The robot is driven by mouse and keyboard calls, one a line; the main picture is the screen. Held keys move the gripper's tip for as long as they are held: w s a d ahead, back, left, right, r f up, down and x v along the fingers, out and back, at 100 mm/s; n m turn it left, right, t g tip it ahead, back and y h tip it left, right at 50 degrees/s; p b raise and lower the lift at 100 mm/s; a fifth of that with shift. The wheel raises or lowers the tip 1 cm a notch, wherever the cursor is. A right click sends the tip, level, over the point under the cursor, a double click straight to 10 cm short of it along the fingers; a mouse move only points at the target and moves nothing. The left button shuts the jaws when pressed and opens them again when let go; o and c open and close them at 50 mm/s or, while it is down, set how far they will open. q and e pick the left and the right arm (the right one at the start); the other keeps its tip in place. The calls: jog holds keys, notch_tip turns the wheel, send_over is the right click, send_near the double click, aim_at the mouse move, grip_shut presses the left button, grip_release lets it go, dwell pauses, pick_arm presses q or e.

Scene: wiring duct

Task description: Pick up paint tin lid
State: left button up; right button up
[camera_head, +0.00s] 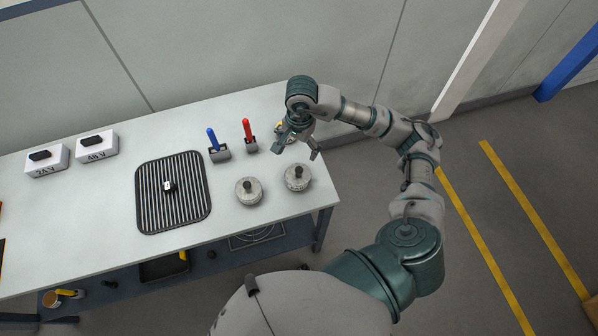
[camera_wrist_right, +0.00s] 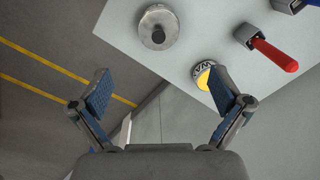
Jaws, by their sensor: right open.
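A small round yellow item (camera_wrist_right: 204,77) with a dark and white lettered band lies near the table edge in the right wrist view; I cannot tell for sure that it is the paint tin lid. In the head view it is mostly hidden behind my right gripper (camera_head: 297,146), which hangs over the table's far right corner. In the wrist view my right gripper (camera_wrist_right: 163,90) has its fingers spread wide, with nothing between them. The yellow item shows just beyond the right-hand fingertip, apart from it in height as far as I can tell. My left gripper is not in view.
Two grey round knobbed pieces (camera_head: 249,191) (camera_head: 297,177) stand on the table (camera_head: 110,205) near the gripper. A ribbed black mat (camera_head: 150,205) and two white boxes (camera_head: 97,147) (camera_head: 46,161) are farther left.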

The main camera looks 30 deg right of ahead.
jog(key=p, duration=0.2)
send_near(298, 171)
jog(key=shift+h, duration=0.3)
jog(key=f, duration=0.5)
jog(key=shift+s+a+f, duration=0.15)
jog(key=shift+a, duration=0.15)
jog(key=f, duration=0.2)
jog(key=f+p, duration=0.1)
jog(key=f, duration=0.2)
jog(key=shift+w+d+f, duration=0.2)
jog(key=shift+w+f, duration=0.1)
jog(key=shift+w, duration=0.05)
jog(key=c, duration=1.3)
jog(key=shift+s+a, duration=0.1)
jog(key=shift+s, duration=0.05)
jog(key=c, duration=0.5)
grip_shut()
jog(key=shift+s, duration=0.1)
